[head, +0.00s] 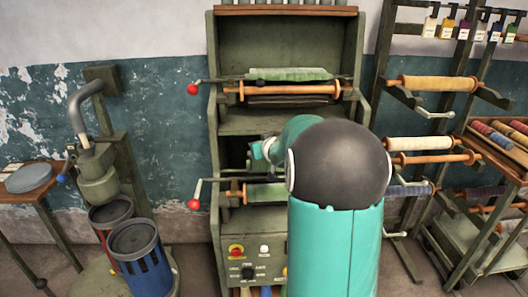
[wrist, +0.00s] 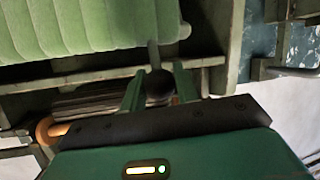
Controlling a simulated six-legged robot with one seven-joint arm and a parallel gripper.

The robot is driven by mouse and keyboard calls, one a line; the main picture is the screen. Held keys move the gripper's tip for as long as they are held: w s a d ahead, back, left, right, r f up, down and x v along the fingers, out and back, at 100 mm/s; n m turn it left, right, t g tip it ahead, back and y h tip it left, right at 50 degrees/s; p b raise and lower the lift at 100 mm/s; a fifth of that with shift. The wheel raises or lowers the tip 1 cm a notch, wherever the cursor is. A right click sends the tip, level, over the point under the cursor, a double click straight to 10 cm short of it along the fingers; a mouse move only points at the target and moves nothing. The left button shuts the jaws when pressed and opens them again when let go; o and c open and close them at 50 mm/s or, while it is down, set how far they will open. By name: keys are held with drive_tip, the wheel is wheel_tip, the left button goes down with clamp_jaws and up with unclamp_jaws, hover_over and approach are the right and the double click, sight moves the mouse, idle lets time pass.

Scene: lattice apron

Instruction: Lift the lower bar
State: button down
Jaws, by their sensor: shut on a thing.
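The lower bar (wrist: 85,76) is a thin grey-green bar running across the wrist view, below a ribbed pale green roll (wrist: 75,25). A round black knob (wrist: 158,86) sits at the bar. My gripper (wrist: 158,90) has one finger on each side of this knob and is shut on it. In the head view, the left end of the lower bar (head: 228,179) shows above the lower green roll (head: 264,192). My teal arm hides the rest of the bar and my fingertips there.
A red-knobbed crank (head: 194,204) stands left of the lower roll. A control panel (head: 255,262) is below. Spool racks (head: 432,84) stand right, bins (head: 138,245) left.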

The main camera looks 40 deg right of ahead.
drive_tip(key=shift+w+d+r, duration=0.3)
drive_tip(key=c, duration=1.1)
unclamp_jaws()
drive_tip(key=shift+f, duration=0.1)
drive_tip(key=v, duration=1.3)
drive_tip(key=shift+s+a, duration=0.25)
drive_tip(key=shift+s, duration=0.05)
drive_tip(key=shift+a+r, duration=0.1)
drive_tip(key=shift+r, duration=0.15)
